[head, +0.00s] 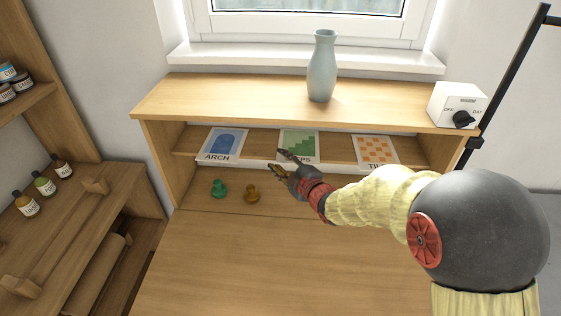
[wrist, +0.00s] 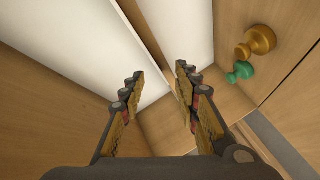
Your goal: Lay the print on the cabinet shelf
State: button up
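Three prints lie side by side on the cabinet shelf (head: 260,147): a blue arch print (head: 224,144) at left, a green steps print (head: 299,141) in the middle and an orange tiles print (head: 375,151) at right. My gripper (head: 279,160) is at the shelf's front, just before the steps print, and covers part of its label. In the wrist view my gripper (wrist: 160,72) has its fingers apart, with nothing clearly held between them. Pale flat surfaces (wrist: 75,35) lie beyond the fingers; I cannot tell which print they belong to.
A green knobbed piece (head: 219,188) and an ochre one (head: 252,193) stand below the shelf, left of my gripper. A pale vase (head: 321,70) and a white switch box (head: 456,104) stand on the cabinet top. The worktop (head: 260,260) in front is clear.

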jog(key=v, duration=1.2)
jog(key=shift+f, duration=0.15)
jog(key=d+f+m+g+h, duration=0.2)
jog(key=d+f+m+h, duration=0.25)
jog(key=f, duration=0.25)
jog(key=s+d+f+m+g+h, duration=0.35)
jog(key=s+d+m, duration=0.35)
jog(key=s+d, duration=0.35)
jog(key=s+d+r+m+g, duration=0.1)
jog(key=s+r+m, duration=0.6)
jog(key=s+r, duration=0.8)
jog(key=s+g, duration=0.1)
jog(key=s, duration=0.2)
jog(key=shift+r, duration=0.25)
jog(key=shift+c, duration=0.8)
